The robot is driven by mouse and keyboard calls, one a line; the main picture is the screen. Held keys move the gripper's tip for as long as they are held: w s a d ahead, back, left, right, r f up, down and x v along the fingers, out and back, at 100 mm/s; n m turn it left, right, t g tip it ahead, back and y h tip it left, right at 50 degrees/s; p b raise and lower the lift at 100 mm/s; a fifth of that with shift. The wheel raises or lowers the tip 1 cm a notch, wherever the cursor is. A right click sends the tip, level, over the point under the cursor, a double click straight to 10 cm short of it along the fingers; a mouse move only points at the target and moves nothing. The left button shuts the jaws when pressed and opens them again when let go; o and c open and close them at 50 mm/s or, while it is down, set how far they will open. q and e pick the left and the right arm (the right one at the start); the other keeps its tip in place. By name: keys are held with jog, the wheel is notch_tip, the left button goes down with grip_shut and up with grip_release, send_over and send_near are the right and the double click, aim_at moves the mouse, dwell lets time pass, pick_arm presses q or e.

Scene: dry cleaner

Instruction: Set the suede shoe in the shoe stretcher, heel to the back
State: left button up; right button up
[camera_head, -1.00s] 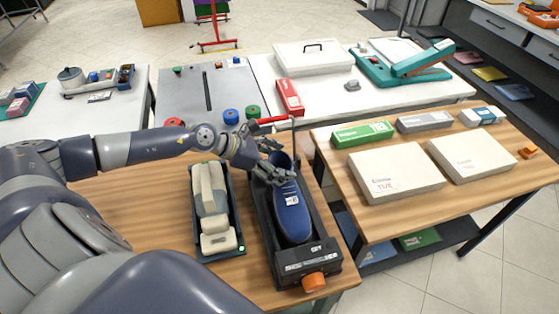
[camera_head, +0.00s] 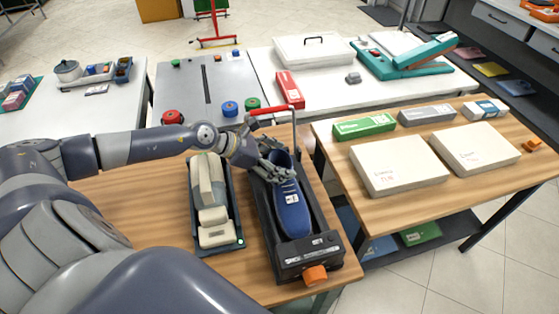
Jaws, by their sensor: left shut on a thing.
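The blue suede shoe (camera_head: 292,214) lies in the black shoe stretcher (camera_head: 313,246) on the wooden table. Its toe points to the near end, by the orange knob (camera_head: 315,275), and its heel is at the far end. My left gripper (camera_head: 280,171) reaches in from the left and is shut on the shoe near its opening and heel. The fingers hide part of the far end, so I cannot tell whether the shoe sits fully down. My right gripper is not in view.
A dark tray (camera_head: 239,237) with beige foot-shaped blocks (camera_head: 211,202) stands just left of the stretcher. On the right table are white boxes (camera_head: 397,166) and a green box (camera_head: 364,126). A red box (camera_head: 290,90) and a teal press (camera_head: 414,61) stand behind.

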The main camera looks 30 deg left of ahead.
pick_arm(q)
jog(key=o, duration=1.7)
jog(key=shift+c, duration=0.2)
jog(key=shift+f, duration=0.1)
notch_tip(320, 180, up, 10)
